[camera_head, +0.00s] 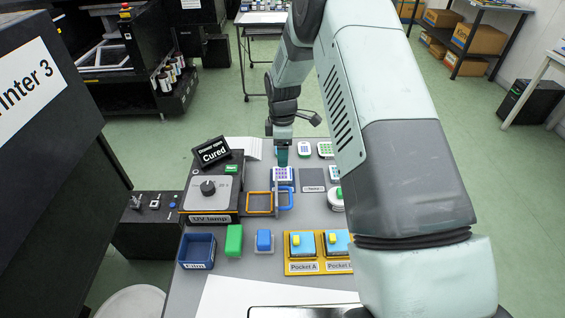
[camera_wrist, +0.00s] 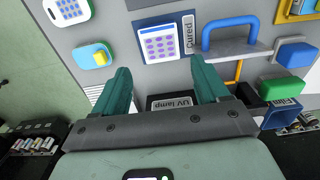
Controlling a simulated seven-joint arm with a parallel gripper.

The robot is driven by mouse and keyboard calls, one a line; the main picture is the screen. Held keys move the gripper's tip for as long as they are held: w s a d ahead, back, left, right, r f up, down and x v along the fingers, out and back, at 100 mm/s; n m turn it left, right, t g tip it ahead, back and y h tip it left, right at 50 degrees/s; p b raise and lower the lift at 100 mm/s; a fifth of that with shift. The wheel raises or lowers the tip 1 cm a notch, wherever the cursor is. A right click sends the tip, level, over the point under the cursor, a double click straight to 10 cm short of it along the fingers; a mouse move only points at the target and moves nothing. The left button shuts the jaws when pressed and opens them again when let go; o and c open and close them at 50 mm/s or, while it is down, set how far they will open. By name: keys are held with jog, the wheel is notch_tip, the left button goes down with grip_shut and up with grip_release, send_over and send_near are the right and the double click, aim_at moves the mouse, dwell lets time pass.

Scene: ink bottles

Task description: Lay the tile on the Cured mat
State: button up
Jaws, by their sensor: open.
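The tile (camera_wrist: 160,45) is white with purple dots and lies flat on a blue mat (camera_wrist: 141,25) in the wrist view. A grey label reading Cured (camera_wrist: 188,35) runs along the mat's side. In the head view the tile (camera_head: 282,173) shows on the mat just below my gripper (camera_head: 283,157), which partly covers the far side. My gripper's teal fingers (camera_wrist: 162,88) are wide apart with nothing between them, and the tile is beyond the fingertips, apart from them.
A blue handle (camera_head: 287,199) and orange frame (camera_head: 259,203) are close in front of the mat. A grey mat (camera_head: 313,174) is to the right. Front: blue bin (camera_head: 197,250), green block (camera_head: 234,240), yellow pocket tray (camera_head: 303,267).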

jog(key=s+d+r+m+t, duration=0.1)
jog(key=s+d+r+m, duration=0.2)
jog(key=r, duration=0.7)
jog(key=s+d+r+m+t, duration=0.1)
jog(key=s+r+m, duration=0.1)
jog(key=s+r, duration=0.5)
jog(key=s+d+r+m+t, duration=0.1)
jog(key=s+d+r+m, duration=0.15)
jog(key=r, duration=0.95)
jog(key=s+d+r+m+t, duration=0.1)
jog(key=s+r+m, duration=0.1)
jog(key=s, duration=0.5)
jog(key=s+d+r+m, duration=0.1)
jog(key=s+r+m, duration=0.1)
jog(key=s+m, duration=0.2)
jog(key=s+d+r+m+t, duration=0.1)
jog(key=s+m, duration=0.3)
jog(key=s, duration=0.7)
jog(key=shift+r+t, duration=0.3)
jog(key=shift+r, duration=0.1)
jog(key=shift+w, duration=0.1)
